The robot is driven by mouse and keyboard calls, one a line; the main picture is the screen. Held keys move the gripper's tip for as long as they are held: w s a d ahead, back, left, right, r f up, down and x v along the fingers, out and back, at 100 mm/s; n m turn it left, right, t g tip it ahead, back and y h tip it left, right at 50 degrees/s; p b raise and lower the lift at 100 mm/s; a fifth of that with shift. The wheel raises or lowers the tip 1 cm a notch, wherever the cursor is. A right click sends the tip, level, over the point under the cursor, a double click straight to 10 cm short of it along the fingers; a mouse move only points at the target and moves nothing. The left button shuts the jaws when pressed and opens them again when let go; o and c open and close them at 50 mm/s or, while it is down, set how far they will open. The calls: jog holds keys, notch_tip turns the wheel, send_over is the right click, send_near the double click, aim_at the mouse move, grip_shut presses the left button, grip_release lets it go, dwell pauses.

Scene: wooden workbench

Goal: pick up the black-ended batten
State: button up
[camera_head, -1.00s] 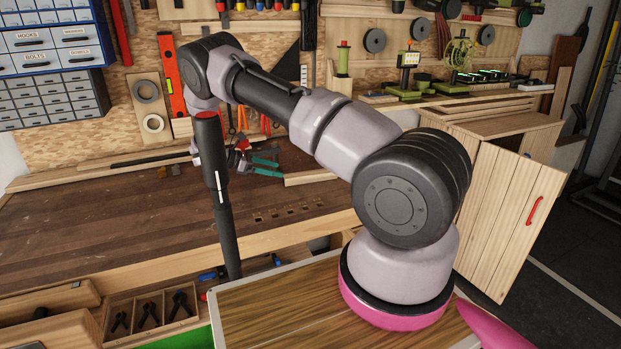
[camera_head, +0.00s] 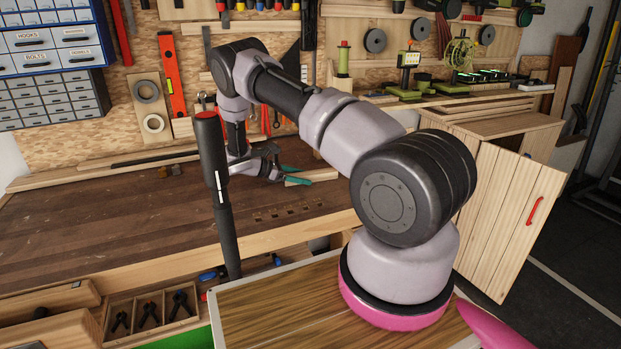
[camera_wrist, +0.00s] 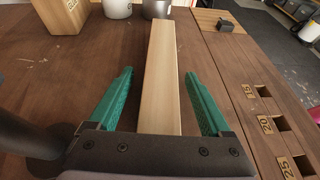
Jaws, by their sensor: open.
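A pale wooden batten (camera_wrist: 162,95) runs lengthwise between the two green fingers of my gripper (camera_wrist: 159,73) in the wrist view. There is a gap on both sides of it. The gripper is open. The palm hides the batten's near end, and I see no black on the part that shows. In the head view the batten (camera_head: 322,174) lies at the back of the bench, sticking out to the right of my gripper (camera_head: 288,175). The fingers are low over the bench top; their exact height beside the batten cannot be told.
The brown bench top (camera_head: 110,225) is mostly clear in front. Numbered slots (camera_wrist: 275,123) lie right of the batten. A wooden block (camera_wrist: 62,14), a pale pot (camera_wrist: 117,8) and a grey pot (camera_wrist: 156,8) stand beyond. Long strips (camera_head: 105,165) lie along the back.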

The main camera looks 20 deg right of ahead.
grip_shut()
jog(key=shift+r, duration=0.1)
